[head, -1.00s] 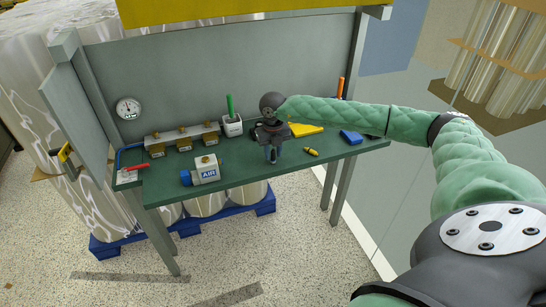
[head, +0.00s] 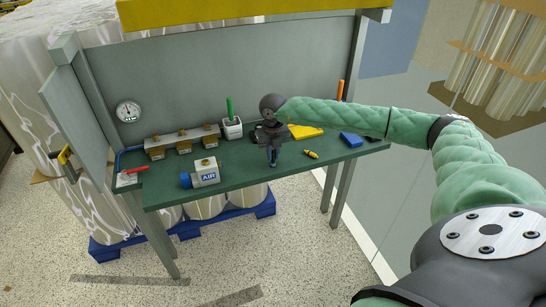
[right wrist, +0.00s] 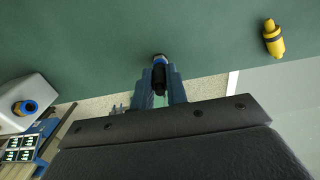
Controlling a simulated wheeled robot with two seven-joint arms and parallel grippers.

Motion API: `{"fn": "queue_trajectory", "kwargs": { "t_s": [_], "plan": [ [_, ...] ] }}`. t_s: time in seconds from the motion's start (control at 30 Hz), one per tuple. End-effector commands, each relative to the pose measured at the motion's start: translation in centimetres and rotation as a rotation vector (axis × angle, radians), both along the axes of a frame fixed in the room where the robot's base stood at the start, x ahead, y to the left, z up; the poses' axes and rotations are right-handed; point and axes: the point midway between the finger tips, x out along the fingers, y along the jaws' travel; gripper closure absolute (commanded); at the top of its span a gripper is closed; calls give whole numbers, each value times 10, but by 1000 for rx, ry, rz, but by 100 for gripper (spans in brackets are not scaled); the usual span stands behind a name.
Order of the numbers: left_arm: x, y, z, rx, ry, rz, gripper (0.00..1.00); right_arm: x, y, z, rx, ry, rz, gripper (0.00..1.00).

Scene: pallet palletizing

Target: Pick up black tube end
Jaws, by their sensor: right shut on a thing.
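My right gripper (head: 273,157) is over the front edge of the green workbench (head: 236,184), pointing down. In the head view the tube end is too small and covered to make out. My left gripper is not in view.
A blue and silver AIR unit (head: 206,173) stands left of the gripper. A small yellow part (head: 311,154) and a blue block (head: 351,139) lie to its right. A brass valve manifold (head: 183,142) and a white holder with a green handle (head: 232,129) stand behind.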

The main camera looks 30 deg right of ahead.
Motion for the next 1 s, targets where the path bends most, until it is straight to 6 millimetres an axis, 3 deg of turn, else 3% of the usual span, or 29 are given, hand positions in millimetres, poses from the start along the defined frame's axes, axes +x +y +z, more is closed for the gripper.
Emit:
{"fn": "queue_trajectory", "kwargs": {
  "t_s": [1.0],
  "plan": [
    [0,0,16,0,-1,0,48,0,0,50,0,0,0,100]
  ]
}}
